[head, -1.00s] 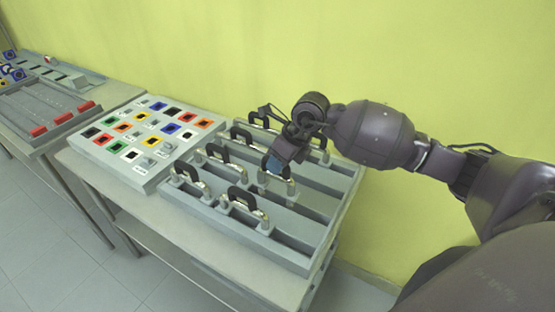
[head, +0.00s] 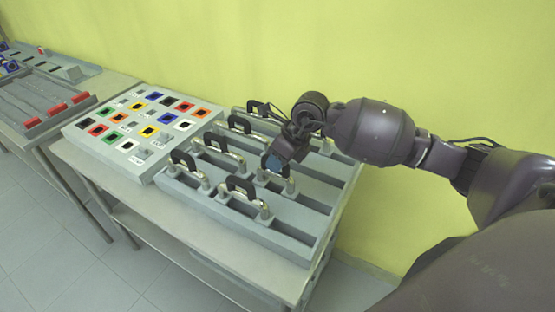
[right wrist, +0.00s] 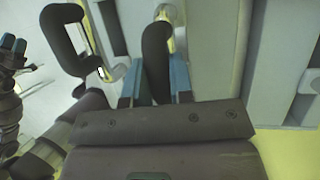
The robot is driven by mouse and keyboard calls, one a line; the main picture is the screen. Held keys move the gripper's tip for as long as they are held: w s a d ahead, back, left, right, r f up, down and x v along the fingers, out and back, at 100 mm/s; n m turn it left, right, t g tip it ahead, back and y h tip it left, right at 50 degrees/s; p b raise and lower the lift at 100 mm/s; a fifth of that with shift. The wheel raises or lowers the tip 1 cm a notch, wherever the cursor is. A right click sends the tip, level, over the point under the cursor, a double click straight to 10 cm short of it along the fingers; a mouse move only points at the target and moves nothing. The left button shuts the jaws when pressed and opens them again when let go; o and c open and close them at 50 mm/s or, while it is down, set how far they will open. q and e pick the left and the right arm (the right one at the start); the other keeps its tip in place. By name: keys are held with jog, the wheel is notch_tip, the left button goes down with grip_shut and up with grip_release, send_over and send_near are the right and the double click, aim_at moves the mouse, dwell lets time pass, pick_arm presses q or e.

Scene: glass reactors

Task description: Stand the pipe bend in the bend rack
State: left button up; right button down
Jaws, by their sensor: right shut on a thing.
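The grey bend rack (head: 312,190) has long parallel channels and stands on the table. Several metal pipe bends with black grips stand along it, one near the front (head: 241,186). My right gripper (head: 275,164) is over the rack's middle, shut on the black grip of a pipe bend (head: 290,186). In the right wrist view the grip (right wrist: 156,55) lies between the blue fingertips. Whether this bend's feet rest in the rack or hang just above it, I cannot tell. Another bend's grip (right wrist: 66,38) is beside it. A partly cut-off dark gripper-like part (right wrist: 13,50) shows at that view's left edge.
A grey board (head: 150,165) with coloured square frames stands left of the rack. Further left is another table with a grey panel and red blocks (head: 57,109). A yellow-green wall (head: 300,50) closes the back. Neighbouring bends stand close to the held one.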

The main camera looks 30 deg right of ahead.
jog(key=shift+f, duration=0.1)
dwell(0.5)
jog(key=shift+f, duration=0.2)
dwell(0.4)
jog(key=c, duration=0.9)
grip_release()
jog(key=shift+r, duration=0.1)
